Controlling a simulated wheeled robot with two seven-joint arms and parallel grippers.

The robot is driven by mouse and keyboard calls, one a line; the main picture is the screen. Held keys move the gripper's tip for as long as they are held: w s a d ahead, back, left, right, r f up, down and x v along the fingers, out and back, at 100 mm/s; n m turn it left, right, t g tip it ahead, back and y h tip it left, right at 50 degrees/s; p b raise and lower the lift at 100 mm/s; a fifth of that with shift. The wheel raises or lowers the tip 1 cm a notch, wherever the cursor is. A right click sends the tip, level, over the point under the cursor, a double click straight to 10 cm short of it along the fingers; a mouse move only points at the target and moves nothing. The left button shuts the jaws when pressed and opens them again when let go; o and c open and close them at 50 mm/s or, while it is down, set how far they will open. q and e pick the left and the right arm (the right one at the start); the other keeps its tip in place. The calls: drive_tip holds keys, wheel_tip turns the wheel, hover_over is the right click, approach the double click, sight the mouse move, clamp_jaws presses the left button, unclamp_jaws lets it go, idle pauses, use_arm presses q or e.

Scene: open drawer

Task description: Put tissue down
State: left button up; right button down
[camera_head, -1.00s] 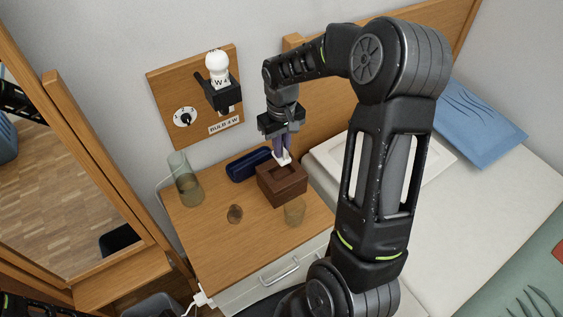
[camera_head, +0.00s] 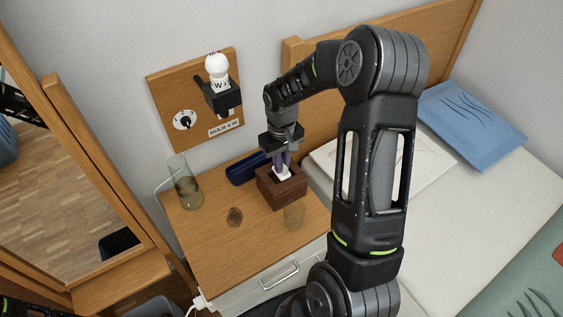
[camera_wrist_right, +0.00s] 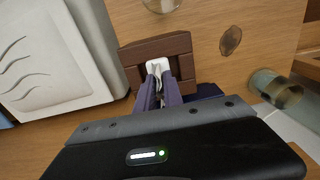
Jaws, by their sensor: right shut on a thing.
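The white tissue (camera_head: 282,172) is at the top opening of the brown wooden tissue box (camera_head: 284,195) on the nightstand. My right gripper (camera_head: 281,160) is above the box, pointing down, with its fingertips on the tissue. In the right wrist view the purple-grey fingers (camera_wrist_right: 164,88) are closed around the white tissue (camera_wrist_right: 157,66), over the box (camera_wrist_right: 136,56). I cannot tell whether the tissue's lower end is inside the box. My left gripper does not show.
The wooden nightstand (camera_head: 210,250) also holds a dark blue case (camera_head: 246,166) behind the box, a glass carafe (camera_head: 185,185) at left, a small brown object (camera_head: 234,217) and a clear glass (camera_head: 294,215) in front. A bed (camera_head: 470,220) is at right. A lamp panel (camera_head: 160,90) hangs behind.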

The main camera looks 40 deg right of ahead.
drive_tip(key=shift+f, duration=0.25)
drive_tip(key=c, duration=1.5)
unclamp_jaws()
drive_tip(key=shift+r, duration=0.15)
drive_tip(key=shift+r, duration=0.15)
wheel_tip(320, 180, up, 12)
